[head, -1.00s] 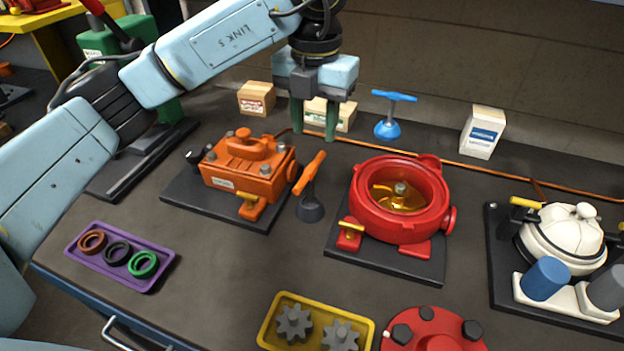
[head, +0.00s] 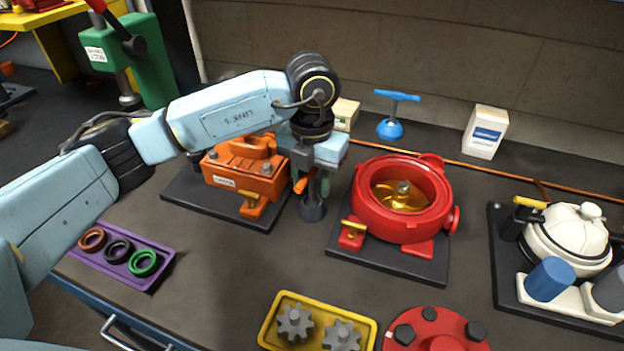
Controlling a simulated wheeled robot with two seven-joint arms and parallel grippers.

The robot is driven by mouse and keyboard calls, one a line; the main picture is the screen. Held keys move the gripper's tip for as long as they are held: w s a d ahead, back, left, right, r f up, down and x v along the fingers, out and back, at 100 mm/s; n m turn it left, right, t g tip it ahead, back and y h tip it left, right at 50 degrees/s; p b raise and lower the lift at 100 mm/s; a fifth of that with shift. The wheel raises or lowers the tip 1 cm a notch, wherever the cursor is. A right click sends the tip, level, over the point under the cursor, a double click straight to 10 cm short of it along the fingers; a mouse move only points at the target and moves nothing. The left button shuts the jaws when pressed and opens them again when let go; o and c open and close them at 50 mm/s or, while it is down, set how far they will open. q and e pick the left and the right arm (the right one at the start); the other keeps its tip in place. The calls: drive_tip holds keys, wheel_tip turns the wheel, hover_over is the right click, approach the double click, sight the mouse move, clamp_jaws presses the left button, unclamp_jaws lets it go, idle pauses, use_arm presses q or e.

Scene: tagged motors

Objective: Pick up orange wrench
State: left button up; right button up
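The orange wrench (head: 300,186) stands in a dark round base (head: 312,211) between the orange motor and the red motor. Only a small part of its orange handle shows, at the lower left of my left gripper. My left gripper (head: 315,184) points down right at the wrench handle, and its hand covers the upper part. One green finger shows just right of the handle; the other is hidden. I cannot tell whether the fingers touch or grip the handle. My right gripper is not in the head view.
The orange motor (head: 243,168) stands close on the left, the red motor (head: 403,200) close on the right. A blue-handled tool (head: 390,128) and a white box (head: 485,131) stand behind. A purple tray (head: 117,255) and yellow tray (head: 317,320) lie in front. Bare bench lies between.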

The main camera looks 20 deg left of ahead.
use_arm(q)
clamp_jaws()
idle(0.4)
wheel_tip(320, 180, up, 10)
drive_tip(key=shift+p, duration=0.35)
drive_tip(key=c, duration=0.6)
unclamp_jaws()
clamp_jaws()
